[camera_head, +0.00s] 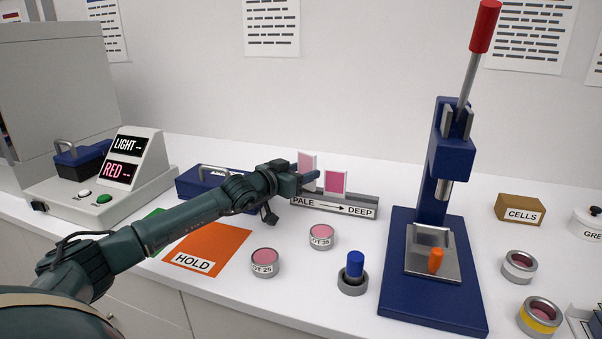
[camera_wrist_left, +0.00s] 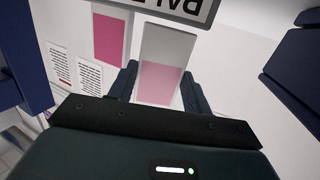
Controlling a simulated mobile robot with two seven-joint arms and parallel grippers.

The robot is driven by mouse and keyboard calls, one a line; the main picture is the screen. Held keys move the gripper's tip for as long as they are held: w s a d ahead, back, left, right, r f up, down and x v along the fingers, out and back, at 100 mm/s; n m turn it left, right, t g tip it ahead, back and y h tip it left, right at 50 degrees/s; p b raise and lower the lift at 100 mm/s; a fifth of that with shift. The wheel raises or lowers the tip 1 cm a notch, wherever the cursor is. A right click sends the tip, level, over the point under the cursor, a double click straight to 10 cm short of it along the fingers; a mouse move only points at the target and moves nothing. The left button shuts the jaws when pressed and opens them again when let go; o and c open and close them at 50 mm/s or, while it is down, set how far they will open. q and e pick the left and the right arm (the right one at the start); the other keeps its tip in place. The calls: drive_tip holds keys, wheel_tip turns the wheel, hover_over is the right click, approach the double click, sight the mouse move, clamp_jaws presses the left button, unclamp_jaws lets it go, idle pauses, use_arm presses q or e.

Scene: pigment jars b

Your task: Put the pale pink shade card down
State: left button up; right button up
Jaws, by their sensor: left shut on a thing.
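The pale pink shade card (camera_head: 307,160) stands upright at the PALE end of the grey rack (camera_head: 357,209) marked PALE to DEEP. My left gripper (camera_head: 303,180) is shut on this card. In the left wrist view the card (camera_wrist_left: 163,65) sits between my two fingers, pale pink at one end and grey at the other, close to the rack's label. I cannot tell whether its lower edge rests in the rack. A deeper pink card (camera_head: 335,182) stands in the rack just to the right. My right gripper is not in view.
Two lidless-looking pink lot jars (camera_head: 265,262) (camera_head: 321,237) stand in front of the rack. An orange HOLD mat (camera_head: 226,240) lies below my left arm. A blue press (camera_head: 425,280) stands right, a light meter (camera_head: 130,170) left.

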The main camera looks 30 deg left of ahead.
use_arm(q)
drive_tip(key=shift+f+b, duration=0.35)
drive_tip(key=shift+f, duration=0.05)
drive_tip(key=o, duration=0.7)
drive_tip(key=shift+r, duration=0.1)
drive_tip(key=o, duration=0.3)
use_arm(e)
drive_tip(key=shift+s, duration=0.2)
use_arm(q)
drive_tip(key=shift+o, duration=0.2)
drive_tip(key=shift+r+p, duration=0.5)
drive_tip(key=shift+p, duration=0.25)
drive_tip(key=shift+s, duration=0.2)
drive_tip(key=s, duration=0.1)
drive_tip(key=s+b, duration=0.1)
drive_tip(key=s, duration=0.2)
drive_tip(key=shift+s+a, duration=0.15)
drive_tip(key=shift+a, duration=0.25)
drive_tip(key=s+a+r+b, duration=0.1)
drive_tip(key=s+b, duration=0.2)
drive_tip(key=s, duration=0.4)
drive_tip(key=shift+r, duration=0.15)
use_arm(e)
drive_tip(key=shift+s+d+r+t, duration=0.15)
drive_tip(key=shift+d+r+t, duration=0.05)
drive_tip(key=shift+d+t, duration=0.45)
